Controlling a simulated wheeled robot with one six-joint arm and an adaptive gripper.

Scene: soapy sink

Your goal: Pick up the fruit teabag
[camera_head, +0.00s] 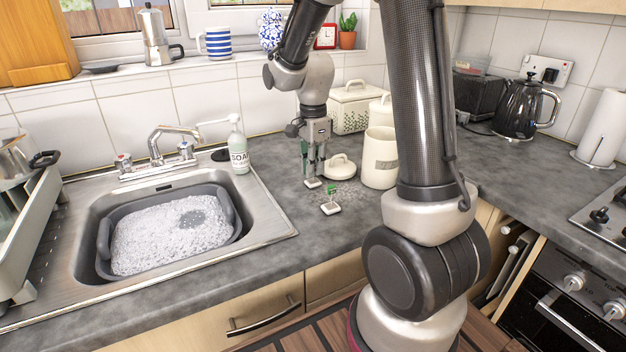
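My gripper (312,177) points down at the worktop, beside the sink. Its two fingers look apart, with a gap between them. A small white teabag (313,184) lies at or just under the fingertips; I cannot tell whether they touch it. A second white teabag (330,208) lies on the worktop a little nearer the camera, with a small green tag (331,189) just behind it. The labels are too small to read, so I cannot tell which teabag is the fruit one.
A round white lid (340,166) lies right of my gripper, near an open cream canister (379,158). A soap bottle (238,150) stands to the left by the sink (262,226), which holds a grey basin of suds (104,247). The worktop in front is clear.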

